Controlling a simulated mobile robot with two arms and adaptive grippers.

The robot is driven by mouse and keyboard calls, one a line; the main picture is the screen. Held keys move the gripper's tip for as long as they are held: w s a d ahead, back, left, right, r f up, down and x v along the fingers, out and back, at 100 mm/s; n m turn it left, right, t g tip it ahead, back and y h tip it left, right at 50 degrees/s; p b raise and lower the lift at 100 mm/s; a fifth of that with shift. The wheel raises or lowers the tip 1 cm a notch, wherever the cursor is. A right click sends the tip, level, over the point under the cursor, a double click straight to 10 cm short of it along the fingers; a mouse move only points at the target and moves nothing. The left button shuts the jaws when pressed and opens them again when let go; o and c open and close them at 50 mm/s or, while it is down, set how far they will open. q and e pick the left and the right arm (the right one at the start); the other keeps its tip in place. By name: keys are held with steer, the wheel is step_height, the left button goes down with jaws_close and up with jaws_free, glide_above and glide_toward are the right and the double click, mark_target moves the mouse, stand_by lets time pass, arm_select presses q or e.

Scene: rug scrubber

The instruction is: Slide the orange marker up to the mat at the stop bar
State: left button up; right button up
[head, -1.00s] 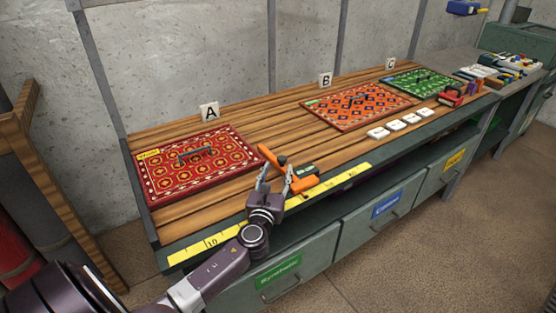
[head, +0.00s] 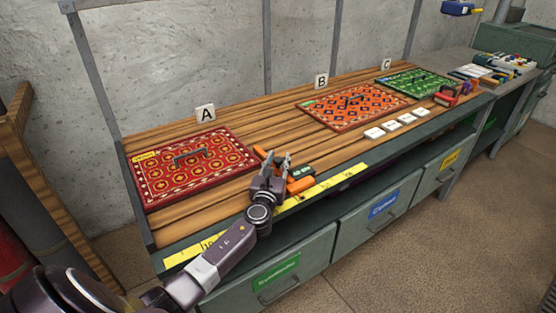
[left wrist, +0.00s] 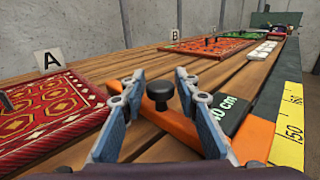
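The orange marker (head: 300,185) lies on the wooden bench top near the front yellow ruler, partly hidden by my left gripper (head: 275,164). My left gripper (left wrist: 157,95) is open, with one finger on each side of the knob and visible space between. The red patterned mat (head: 147,190) at sign A lies left of the marker, apart from it. Which part is the stop bar, I cannot tell. My right gripper is not in view.
The yellow ruler (head: 335,182) runs along the bench's front edge. An orange mat (head: 335,122) at B and a green mat (head: 395,82) at C lie farther right. White blocks (head: 395,126) stand at the front edge. Bare planks separate mats A and B.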

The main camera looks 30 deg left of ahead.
arm_select(q)
steer(key=c, duration=0.5)
steer(key=shift+s+a, duration=0.2)
steer(key=shift+s, duration=0.35)
steer(key=o, duration=1)
steer(key=v, duration=1.2)
steer(key=shift+f, duration=0.1)
